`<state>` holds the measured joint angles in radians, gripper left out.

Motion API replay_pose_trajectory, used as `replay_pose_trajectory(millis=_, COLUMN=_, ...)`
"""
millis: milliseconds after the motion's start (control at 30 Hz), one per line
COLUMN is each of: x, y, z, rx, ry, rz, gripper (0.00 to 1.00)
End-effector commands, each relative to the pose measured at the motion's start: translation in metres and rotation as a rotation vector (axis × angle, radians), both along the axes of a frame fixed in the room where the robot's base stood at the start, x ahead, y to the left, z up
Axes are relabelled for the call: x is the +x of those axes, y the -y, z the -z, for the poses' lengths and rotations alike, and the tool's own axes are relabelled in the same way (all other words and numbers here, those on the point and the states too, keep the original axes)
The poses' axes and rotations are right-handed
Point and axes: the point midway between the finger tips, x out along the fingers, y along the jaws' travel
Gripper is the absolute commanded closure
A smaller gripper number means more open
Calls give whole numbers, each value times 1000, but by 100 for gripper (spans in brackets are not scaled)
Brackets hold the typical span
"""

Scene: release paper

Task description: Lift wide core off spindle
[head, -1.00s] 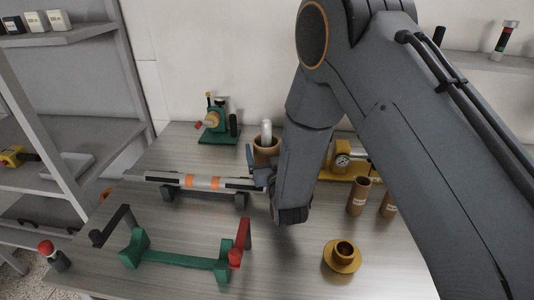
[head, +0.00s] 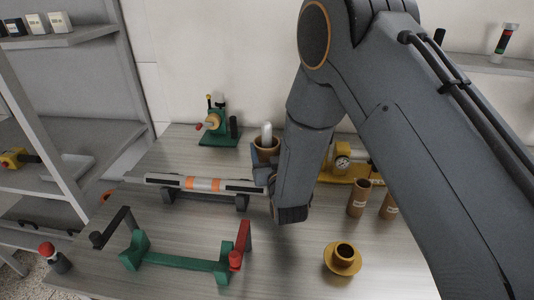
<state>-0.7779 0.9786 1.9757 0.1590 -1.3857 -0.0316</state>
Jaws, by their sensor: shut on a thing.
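The wide core (head: 268,154), a short brown tube, stands at the back of the table in the middle of the head view. A pale, round-topped post, the spindle (head: 267,133), rises from inside its open top. My gripper (head: 262,163) is at the core's near side, shut on it. One finger shows against the core's left wall; the other finger and the core's lower part are hidden by my wrist and arm.
A green stand with a red handle (head: 190,261) is in front. Brown tubes (head: 359,198), a yellow flanged piece (head: 342,258) and a yellow gauge device (head: 342,163) stand right.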

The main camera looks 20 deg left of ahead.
Motion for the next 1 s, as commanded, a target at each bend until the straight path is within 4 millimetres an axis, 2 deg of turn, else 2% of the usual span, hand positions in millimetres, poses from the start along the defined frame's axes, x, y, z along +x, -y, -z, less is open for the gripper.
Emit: replay_pose_trajectory(millis=1000, x=0, y=0, z=-49, rx=2, ry=2, rz=0, gripper=59)
